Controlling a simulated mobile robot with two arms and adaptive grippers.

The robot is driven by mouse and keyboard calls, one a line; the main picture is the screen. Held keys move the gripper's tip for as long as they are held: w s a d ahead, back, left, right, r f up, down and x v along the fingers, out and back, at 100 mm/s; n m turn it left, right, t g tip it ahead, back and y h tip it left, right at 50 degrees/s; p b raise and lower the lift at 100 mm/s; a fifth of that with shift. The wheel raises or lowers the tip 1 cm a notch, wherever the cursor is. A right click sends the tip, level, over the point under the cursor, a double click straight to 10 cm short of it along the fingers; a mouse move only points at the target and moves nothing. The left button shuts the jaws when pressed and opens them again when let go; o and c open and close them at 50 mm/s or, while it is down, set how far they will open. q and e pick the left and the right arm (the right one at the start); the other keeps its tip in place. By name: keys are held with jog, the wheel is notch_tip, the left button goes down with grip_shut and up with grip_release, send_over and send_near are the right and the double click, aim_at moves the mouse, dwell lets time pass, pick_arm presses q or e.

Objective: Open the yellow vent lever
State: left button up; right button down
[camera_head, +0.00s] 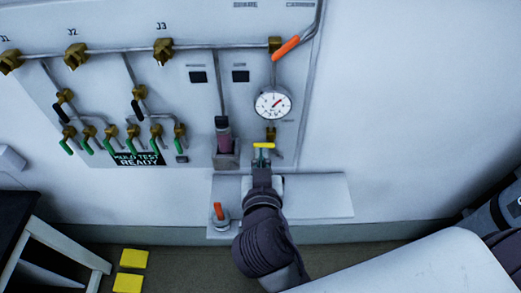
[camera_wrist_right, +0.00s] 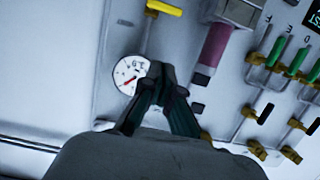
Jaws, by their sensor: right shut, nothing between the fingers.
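The yellow vent lever (camera_head: 264,145) sits on a short brass valve below the round gauge (camera_head: 272,104) in the head view. Its handle lies across, roughly horizontal. In the wrist view, the yellow lever (camera_wrist_right: 165,8) is at the top edge, partly cut off. My right gripper (camera_head: 262,163) is shut and empty, its tips just below the lever in the head view. In the wrist view the shut tips (camera_wrist_right: 158,72) overlap the gauge's edge, with a gap to the lever. I cannot tell whether the gripper touches anything. My left gripper is not in view.
An orange lever (camera_head: 286,47) is above the gauge. A pink-filled column (camera_head: 223,141) stands left of the yellow lever. Several green-handled valves (camera_head: 110,146) line the panel's left. Yellow blocks (camera_head: 132,258) lie below left.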

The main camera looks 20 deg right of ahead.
send_over(261, 144)
jog(key=s, duration=0.2)
notch_tip(261, 144, down, 2)
jog(key=shift+a+f+b, duration=0.2)
jog(key=shift+f+b, duration=0.75)
jog(key=shift+f, duration=0.15)
jog(key=shift+a+f+b, duration=0.15)
jog(key=shift+f+b, duration=0.75)
jog(key=shift+f, duration=0.15)
jog(key=shift+w+d, duration=0.1)
jog(key=shift+w, duration=0.05)
